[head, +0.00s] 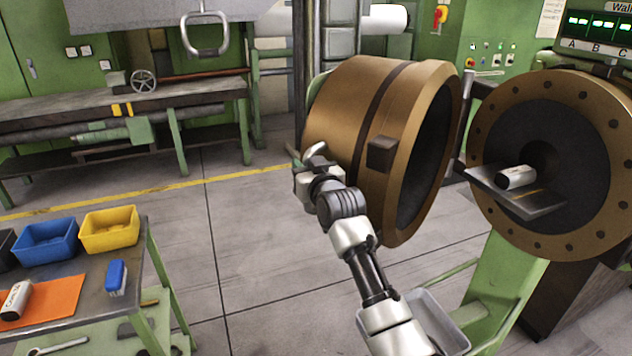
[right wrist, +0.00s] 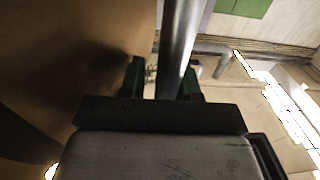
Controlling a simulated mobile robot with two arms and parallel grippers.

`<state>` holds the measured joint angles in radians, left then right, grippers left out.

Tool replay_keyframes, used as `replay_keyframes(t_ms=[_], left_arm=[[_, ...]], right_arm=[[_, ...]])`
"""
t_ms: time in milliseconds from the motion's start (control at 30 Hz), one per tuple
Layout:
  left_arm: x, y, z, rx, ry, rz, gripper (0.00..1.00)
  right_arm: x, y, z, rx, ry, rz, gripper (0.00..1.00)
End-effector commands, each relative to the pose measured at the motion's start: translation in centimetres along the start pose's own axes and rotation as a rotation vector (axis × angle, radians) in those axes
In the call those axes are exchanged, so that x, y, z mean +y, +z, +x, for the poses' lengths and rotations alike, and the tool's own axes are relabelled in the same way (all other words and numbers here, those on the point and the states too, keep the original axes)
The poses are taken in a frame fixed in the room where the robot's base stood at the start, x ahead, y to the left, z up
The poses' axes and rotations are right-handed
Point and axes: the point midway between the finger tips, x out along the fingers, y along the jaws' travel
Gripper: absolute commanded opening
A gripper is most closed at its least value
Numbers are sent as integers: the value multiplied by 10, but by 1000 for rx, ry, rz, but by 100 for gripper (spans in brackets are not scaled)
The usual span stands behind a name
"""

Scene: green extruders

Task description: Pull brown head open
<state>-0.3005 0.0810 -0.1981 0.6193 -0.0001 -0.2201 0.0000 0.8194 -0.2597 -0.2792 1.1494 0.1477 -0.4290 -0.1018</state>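The brown head (head: 345,110) is a large bronze drum with a dark band and a dark inner face. It stands swung away from the round brown flange (head: 594,200) of the extruder, with a wide gap between them. My right gripper (head: 307,160) is at the left side of the head, by its metal handle (head: 316,150). In the right wrist view the handle bar (right wrist: 180,45) runs between the two green-dark fingers (right wrist: 163,80). A small gap shows between the bar and the left finger, so the gripper looks open around it. My left gripper is not in view.
A white cylinder (head: 515,177) lies on a dark plate (head: 525,200) in front of the flange. A table at lower left holds a blue bin (head: 45,243), a yellow bin (head: 109,230) and an orange mat (head: 62,296). Clear floor lies between table and head.

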Motion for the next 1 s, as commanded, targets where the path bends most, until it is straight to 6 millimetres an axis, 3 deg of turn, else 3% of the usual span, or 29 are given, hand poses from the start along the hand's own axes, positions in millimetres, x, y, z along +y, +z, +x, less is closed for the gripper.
replay_keyframes(t_ms=[400, 1000], left_arm=[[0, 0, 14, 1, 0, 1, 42], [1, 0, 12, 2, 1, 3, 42]], right_arm=[[-2, 1, -56, 1, -1, -2, 32], [-4, -1, -69, 0, -4, -2, 32]])
